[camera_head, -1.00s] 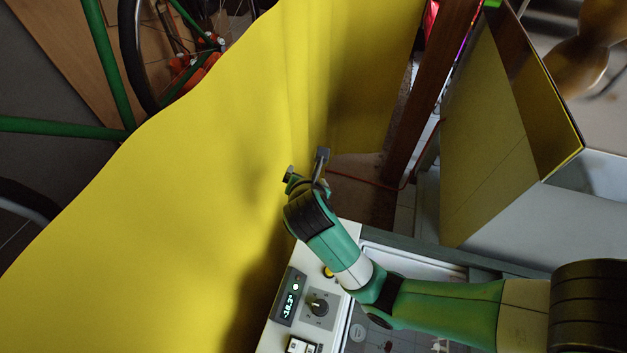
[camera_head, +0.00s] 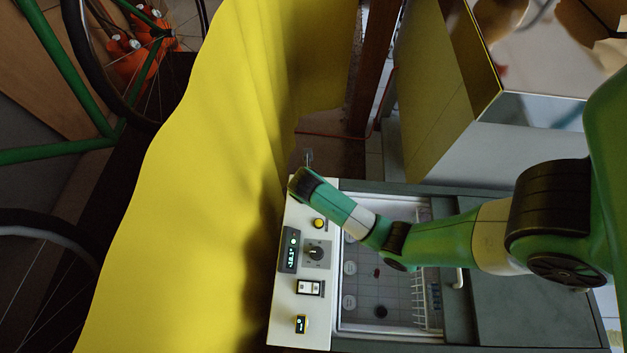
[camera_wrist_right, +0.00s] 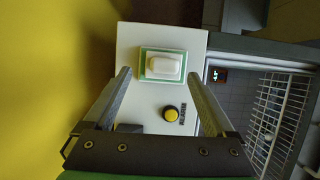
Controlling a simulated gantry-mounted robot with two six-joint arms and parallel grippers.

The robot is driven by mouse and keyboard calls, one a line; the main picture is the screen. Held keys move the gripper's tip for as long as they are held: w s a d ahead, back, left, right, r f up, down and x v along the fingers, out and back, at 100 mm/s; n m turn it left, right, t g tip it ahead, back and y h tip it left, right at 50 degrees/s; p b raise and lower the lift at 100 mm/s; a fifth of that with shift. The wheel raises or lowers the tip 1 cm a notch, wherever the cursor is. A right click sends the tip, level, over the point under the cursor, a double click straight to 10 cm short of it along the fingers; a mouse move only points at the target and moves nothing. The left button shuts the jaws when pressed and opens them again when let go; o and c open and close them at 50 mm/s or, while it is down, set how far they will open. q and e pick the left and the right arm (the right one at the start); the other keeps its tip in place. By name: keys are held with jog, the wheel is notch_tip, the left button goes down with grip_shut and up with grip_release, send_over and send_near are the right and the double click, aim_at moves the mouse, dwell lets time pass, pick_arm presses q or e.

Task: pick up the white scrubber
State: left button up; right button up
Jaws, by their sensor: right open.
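The white scrubber (camera_wrist_right: 163,66) shows in the right wrist view. It is a small, rounded white block on a white dish with a green rim (camera_wrist_right: 145,77), at the far end of a white control panel. My right gripper (camera_wrist_right: 159,76) is open, with one finger to each side of the dish and nothing held. In the head view my right gripper (camera_head: 308,159) shows small, past the panel's far end, mostly behind my own wrist. The scrubber is hidden there. My left gripper is in neither current view.
The white control panel (camera_head: 286,313) carries a yellow button (camera_head: 319,223), a knob (camera_head: 317,253) and a lit display (camera_head: 290,250). An open chest with a wire rack (camera_head: 436,300) lies right of it. A yellow curtain (camera_head: 190,200) hangs close on the left.

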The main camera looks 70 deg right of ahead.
jog(key=x, duration=0.5)
jog(key=shift+s+d, duration=0.2)
jog(key=shift+s, duration=0.15)
jog(key=c, duration=1.1)
jog(key=shift+r, duration=0.1)
notch_tip(320, 180, up, 3)
jog(key=shift+r, duration=0.2)
jog(key=s+r, duration=0.1)
jog(key=r, duration=0.1)
jog(key=s+a+r+p, duration=0.1)
jog(key=s+r, duration=0.1)
jog(key=shift+s+a+r, duration=0.1)
jog(key=shift+s+r, duration=0.15)
jog(key=shift+s, duration=0.05)
jog(key=s+a+r, duration=0.1)
jog(key=s, duration=0.2)
jog(key=s+a+r, duration=0.1)
jog(key=s+r, duration=0.1)
jog(key=s, duration=0.1)
jog(key=s+a+r+p, duration=0.1)
jog(key=s+r, duration=0.1)
jog(key=s, duration=0.1)
jog(key=shift+s+a, duration=0.1)
jog(key=shift+s, duration=0.25)
grip_shut()
